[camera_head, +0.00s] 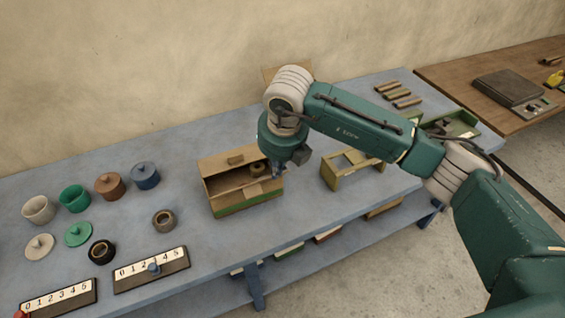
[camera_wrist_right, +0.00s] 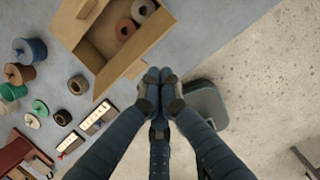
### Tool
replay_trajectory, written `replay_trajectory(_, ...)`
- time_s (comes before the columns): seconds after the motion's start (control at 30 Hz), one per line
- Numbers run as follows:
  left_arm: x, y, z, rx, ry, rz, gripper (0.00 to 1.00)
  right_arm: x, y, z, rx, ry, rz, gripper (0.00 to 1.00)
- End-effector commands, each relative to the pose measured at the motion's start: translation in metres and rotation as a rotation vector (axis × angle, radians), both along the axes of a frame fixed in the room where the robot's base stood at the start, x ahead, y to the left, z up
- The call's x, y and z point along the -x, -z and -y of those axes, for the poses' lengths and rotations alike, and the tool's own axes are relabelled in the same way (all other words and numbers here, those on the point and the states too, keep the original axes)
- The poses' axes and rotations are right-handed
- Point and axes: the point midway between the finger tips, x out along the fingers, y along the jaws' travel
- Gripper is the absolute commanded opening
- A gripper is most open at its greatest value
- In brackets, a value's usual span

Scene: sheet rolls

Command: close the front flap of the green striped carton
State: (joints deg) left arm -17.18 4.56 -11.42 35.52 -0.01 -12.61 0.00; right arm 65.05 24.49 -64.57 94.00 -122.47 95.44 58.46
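The green striped carton (camera_head: 248,205) stands on the blue table, its top open, with a green stripe low on its front side. In the right wrist view, the carton's tan front flap (camera_wrist_right: 135,60) slants outward along the open edge. My right gripper (camera_head: 278,172) is at the carton's front right corner in the head view. In the right wrist view its fingertips (camera_wrist_right: 157,76) are together, with nothing seen between them, close to the flap's outer edge; contact cannot be told. Rolls (camera_wrist_right: 125,28) lie inside the carton. My left gripper is not in view.
Left of the carton are several pots (camera_head: 109,186), lids, a dark ring (camera_head: 102,251), a brown roll (camera_head: 164,220) and two numbered strips (camera_head: 152,268). A yellowish wooden stand (camera_head: 345,178) is on the right. The table's front edge is close to the carton.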

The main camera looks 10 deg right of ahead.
Motion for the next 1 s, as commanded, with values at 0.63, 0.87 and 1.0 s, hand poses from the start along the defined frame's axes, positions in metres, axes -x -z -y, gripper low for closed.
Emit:
replay_trajectory(0.63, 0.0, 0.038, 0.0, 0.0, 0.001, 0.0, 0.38, -0.006, 0.085, 0.016, 0.054, 0.029, 0.015, 0.0)
replay_trajectory(0.87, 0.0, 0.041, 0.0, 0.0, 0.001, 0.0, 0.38, -0.006, 0.095, 0.015, 0.052, 0.027, 0.016, 0.0)
replay_trajectory(1.0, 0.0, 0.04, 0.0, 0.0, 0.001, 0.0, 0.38, -0.006, 0.095, 0.016, 0.052, 0.027, 0.016, 0.0)
